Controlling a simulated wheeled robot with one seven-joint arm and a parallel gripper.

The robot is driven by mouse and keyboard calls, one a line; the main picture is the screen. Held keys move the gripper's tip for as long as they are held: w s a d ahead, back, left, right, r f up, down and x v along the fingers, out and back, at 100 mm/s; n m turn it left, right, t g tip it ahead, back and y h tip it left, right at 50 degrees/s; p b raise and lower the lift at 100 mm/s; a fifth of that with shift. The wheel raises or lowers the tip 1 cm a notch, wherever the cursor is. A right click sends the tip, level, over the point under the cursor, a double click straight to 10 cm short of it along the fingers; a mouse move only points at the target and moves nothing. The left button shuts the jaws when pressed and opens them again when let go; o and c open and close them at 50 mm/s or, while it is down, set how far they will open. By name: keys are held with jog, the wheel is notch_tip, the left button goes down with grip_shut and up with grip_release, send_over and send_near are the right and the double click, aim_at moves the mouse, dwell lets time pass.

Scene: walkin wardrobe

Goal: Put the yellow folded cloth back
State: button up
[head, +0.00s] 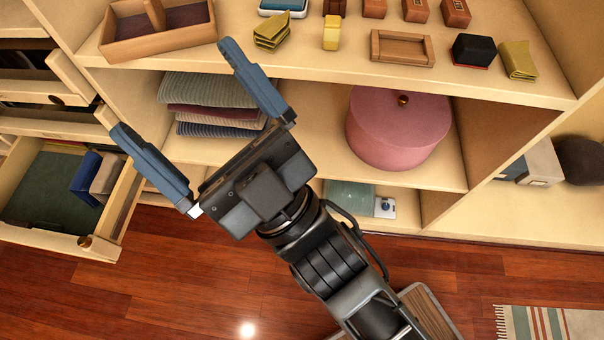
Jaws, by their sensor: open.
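Two yellow folded pieces lie on the upper shelf board (330,62). One yellow folded cloth (518,60) is at the right end, beside a black box. Another olive-yellow folded piece (271,30) lies left of the middle; I cannot tell which of the two the task means. My gripper (174,90) is open and empty, its blue fingers spread wide in front of the shelves. It points up and left. Both yellow pieces are to the right of the fingertips, apart from them.
An open drawer (112,215) with books juts out at left. A divided wooden tray (160,42), a small yellow block (331,32), a shallow wooden tray (402,47) and a black box (473,50) share the upper shelf. Below are folded textiles (212,90) and a pink round box (398,130).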

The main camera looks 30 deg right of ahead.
jog(key=s+d+f+m+g+h, duration=0.4)
jog(key=s+d+f, duration=0.4)
jog(key=s, duration=0.3)
jog(key=s+d+f+m+g+h, duration=0.4)
jog(key=s+d+f+h, duration=0.3)
jog(key=s+d, duration=0.3)
jog(key=shift+s+d+f+m+g, duration=0.4)
jog(key=shift+s+f+g, duration=0.05)
jog(key=shift+s+g, duration=0.45)
